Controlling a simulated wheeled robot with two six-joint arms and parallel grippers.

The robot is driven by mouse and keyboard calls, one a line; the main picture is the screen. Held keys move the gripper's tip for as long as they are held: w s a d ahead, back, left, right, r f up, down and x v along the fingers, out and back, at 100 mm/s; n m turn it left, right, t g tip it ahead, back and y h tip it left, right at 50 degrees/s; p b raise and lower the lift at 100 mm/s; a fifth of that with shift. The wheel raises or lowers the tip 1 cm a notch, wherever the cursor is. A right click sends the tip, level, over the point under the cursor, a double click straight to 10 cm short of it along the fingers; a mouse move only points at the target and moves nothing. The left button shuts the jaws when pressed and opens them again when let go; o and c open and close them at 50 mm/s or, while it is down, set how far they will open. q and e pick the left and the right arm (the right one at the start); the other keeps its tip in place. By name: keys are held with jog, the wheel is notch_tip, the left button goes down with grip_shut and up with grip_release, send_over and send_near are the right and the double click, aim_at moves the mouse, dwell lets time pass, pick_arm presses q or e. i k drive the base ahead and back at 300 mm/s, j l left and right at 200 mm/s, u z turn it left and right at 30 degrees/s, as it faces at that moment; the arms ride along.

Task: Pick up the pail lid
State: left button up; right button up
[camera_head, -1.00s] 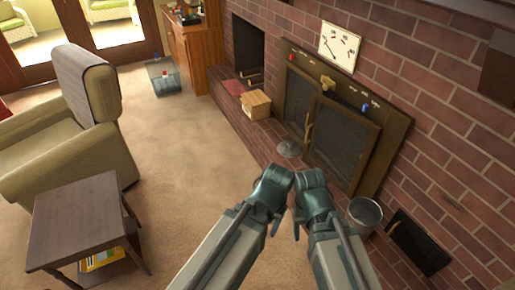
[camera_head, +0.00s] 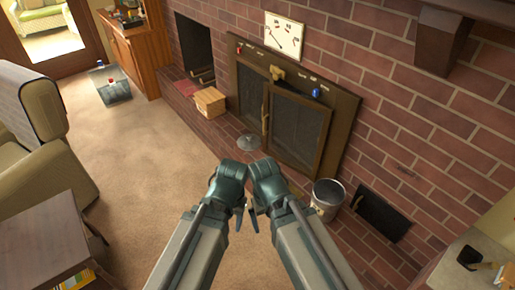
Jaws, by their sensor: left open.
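The pail lid (camera_head: 249,142) is a round grey disc with a small knob, lying on the brick hearth in front of the fireplace doors. The metal pail (camera_head: 327,197) stands upright on the hearth to the right, its open top showing. My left gripper (camera_head: 239,214) is open, at the lower middle of the view, apart from the lid and nearer to me. My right gripper (camera_head: 254,214) is close beside it, mostly hidden by its own wrist, so its jaws cannot be made out. I see nothing held in either one.
The fireplace doors (camera_head: 285,115) stand behind the lid. A wooden box (camera_head: 210,102) sits on the hearth to the left. A dark side table (camera_head: 40,245) and an armchair (camera_head: 60,150) are at the left. The carpet (camera_head: 150,150) between is clear. A counter (camera_head: 470,255) is at lower right.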

aim_at(248, 142)
jog(key=i+j+u, duration=0.35)
jog(key=i, duration=0.35)
jog(key=i+u, duration=0.4)
jog(key=i, duration=0.25)
jog(key=i+l+u, duration=0.2)
jog(key=i+u, duration=0.15)
jog(key=i, duration=0.35)
jog(key=i+j+z, duration=0.2)
jog(key=i, duration=0.3)
jog(key=i+z, duration=0.2)
jog(key=i, duration=0.3)
jog(key=i+j+z, duration=0.1)
jog(key=i+z, duration=0.15)
jog(key=z, duration=0.2)
jog(key=i+j+z, duration=0.2)
jog(key=z, duration=0.25)
jog(key=i+j+z, duration=0.15)
jog(key=z, duration=0.25)
jog(key=i+j+z, duration=0.1)
jog(key=j+z, duration=0.35)
jog(key=i+j+z, duration=0.15)
jog(key=j+z, duration=0.35)
jog(key=i+j+z, duration=0.1)
jog(key=j+z, duration=0.85)
jog(key=l, duration=0.1)
